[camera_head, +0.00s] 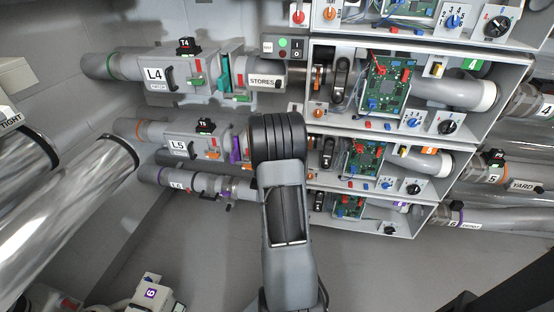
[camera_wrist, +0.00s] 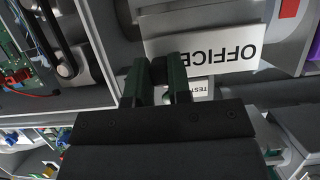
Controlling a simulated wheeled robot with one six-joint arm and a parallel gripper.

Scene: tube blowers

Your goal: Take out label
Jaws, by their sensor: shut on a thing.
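The white label reading OFFICE (camera_wrist: 225,48) shows upside down in the wrist view, in front of a grey tube housing. My gripper (camera_wrist: 160,82) is at its lower left edge, with its two dark fingers closed on a small dark part there. The fingers hide the label's lower left corner. In the head view my arm covers this place on the L5 row, so the gripper and the label are hidden there. Another white label, STORES (camera_head: 265,82), sits on the tube of the L4 row above.
Open-front boxes with green circuit boards (camera_head: 387,83), knobs and switches stand right of my arm. A small TEST sign (camera_wrist: 202,88) lies just below the OFFICE label. Large shiny tubes (camera_head: 75,210) run along the left. The floor (camera_head: 390,275) at lower right looks clear.

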